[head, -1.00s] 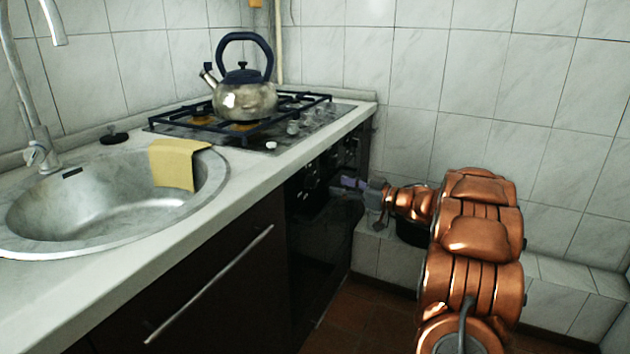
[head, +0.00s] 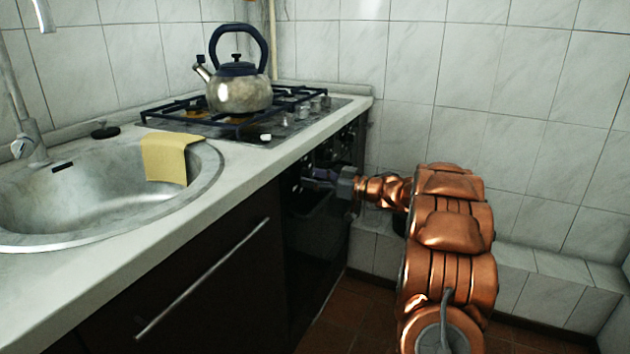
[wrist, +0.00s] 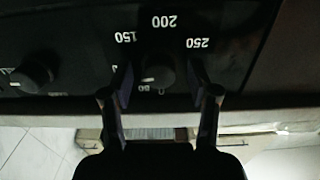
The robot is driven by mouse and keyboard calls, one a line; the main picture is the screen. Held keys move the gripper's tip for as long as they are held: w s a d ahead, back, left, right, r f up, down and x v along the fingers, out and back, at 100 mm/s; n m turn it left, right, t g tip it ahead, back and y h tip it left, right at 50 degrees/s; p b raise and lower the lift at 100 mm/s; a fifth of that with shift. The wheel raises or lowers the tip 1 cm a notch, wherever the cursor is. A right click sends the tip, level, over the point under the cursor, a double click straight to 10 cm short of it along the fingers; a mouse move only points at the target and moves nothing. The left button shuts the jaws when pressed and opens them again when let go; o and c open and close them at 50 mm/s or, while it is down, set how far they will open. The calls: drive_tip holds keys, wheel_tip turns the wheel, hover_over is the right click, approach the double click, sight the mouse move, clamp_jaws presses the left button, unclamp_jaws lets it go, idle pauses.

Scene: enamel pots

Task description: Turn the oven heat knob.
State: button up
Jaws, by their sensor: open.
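The oven heat knob (wrist: 158,76) is a dark round knob on the black oven panel, with 150, 200 and 250 printed around it. My gripper (wrist: 161,88) is open in the wrist view, with one finger on each side of the knob. I cannot tell whether the fingers touch it. In the head view my gripper (head: 312,180) is at the dark oven front (head: 312,225), and the knob there is too dark to make out.
Another dark knob (wrist: 30,76) sits to the left in the wrist view. A kettle (head: 240,92) stands on the gas hob above the oven. The counter edge juts over the panel. A sink (head: 90,205) with a yellow cloth (head: 170,158) is at left.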

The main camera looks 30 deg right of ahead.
drive_tip(key=shift+c, duration=0.3)
clamp_jaws()
drive_tip(key=shift+n, duration=0.4)
drive_tip(key=n, duration=0.3)
drive_tip(key=shift+n, duration=0.4)
drive_tip(key=n+b, duration=0.1)
drive_tip(key=n, duration=0.2)
drive_tip(key=shift+n, duration=0.3)
drive_tip(key=n+b, duration=0.3)
drive_tip(key=n, duration=0.2)
drive_tip(key=shift+f, duration=0.1)
drive_tip(key=shift+n+b, duration=1.3)
drive_tip(key=shift+n, duration=0.3)
